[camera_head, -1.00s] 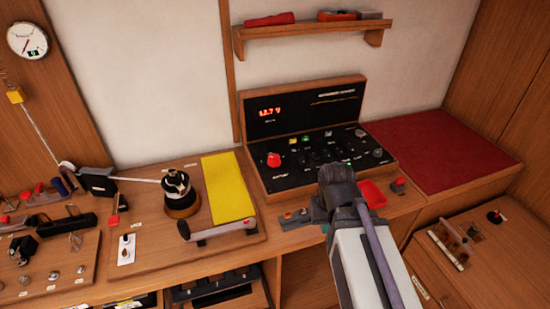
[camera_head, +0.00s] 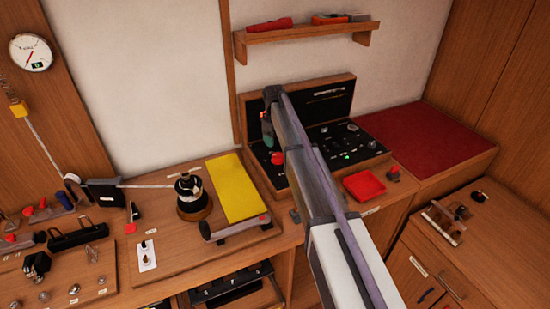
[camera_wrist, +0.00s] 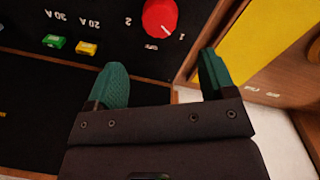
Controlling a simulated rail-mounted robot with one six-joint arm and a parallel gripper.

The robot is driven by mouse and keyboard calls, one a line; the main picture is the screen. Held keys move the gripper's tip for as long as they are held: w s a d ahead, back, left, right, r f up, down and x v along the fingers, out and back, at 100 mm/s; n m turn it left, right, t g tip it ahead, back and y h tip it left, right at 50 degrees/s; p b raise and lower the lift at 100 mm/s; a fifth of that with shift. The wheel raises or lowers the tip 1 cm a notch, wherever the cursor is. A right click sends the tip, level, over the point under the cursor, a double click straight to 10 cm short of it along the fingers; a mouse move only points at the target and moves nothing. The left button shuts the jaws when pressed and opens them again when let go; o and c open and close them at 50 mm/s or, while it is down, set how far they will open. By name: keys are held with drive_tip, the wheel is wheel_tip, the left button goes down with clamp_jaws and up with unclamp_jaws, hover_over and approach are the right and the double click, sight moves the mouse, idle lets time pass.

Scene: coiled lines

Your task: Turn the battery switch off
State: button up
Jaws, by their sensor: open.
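The battery switch is a red round knob (camera_head: 277,158) on the black sloping panel (camera_head: 262,168). In the wrist view the red knob (camera_wrist: 160,17) shows near the top edge with the marks 1 and 2 beside it; its pale pointer seems to lie toward the 1. My gripper (camera_head: 267,128) hangs over the left part of the panel. In the wrist view my gripper (camera_wrist: 160,75) has its two teal fingers wide apart with nothing between them. The knob lies beyond the fingertips, apart from them. My arm hides the panel's middle.
Green and yellow fuses (camera_wrist: 54,41) sit on the panel near the knob. A yellow book or pad (camera_head: 232,187) lies left of the panel, a red tray (camera_head: 364,185) in front of it. A wooden shelf (camera_head: 305,32) is above.

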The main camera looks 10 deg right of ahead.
sight(277, 155)
drive_tip(key=f+b, duration=0.4)
drive_tip(key=f, duration=0.1)
drive_tip(key=f+b, duration=0.5)
drive_tip(key=shift+w+d, duration=0.15)
drive_tip(key=shift+d, duration=0.05)
drive_tip(key=shift+r, duration=0.2)
drive_tip(key=shift+c, duration=0.2)
drive_tip(key=c, duration=0.9)
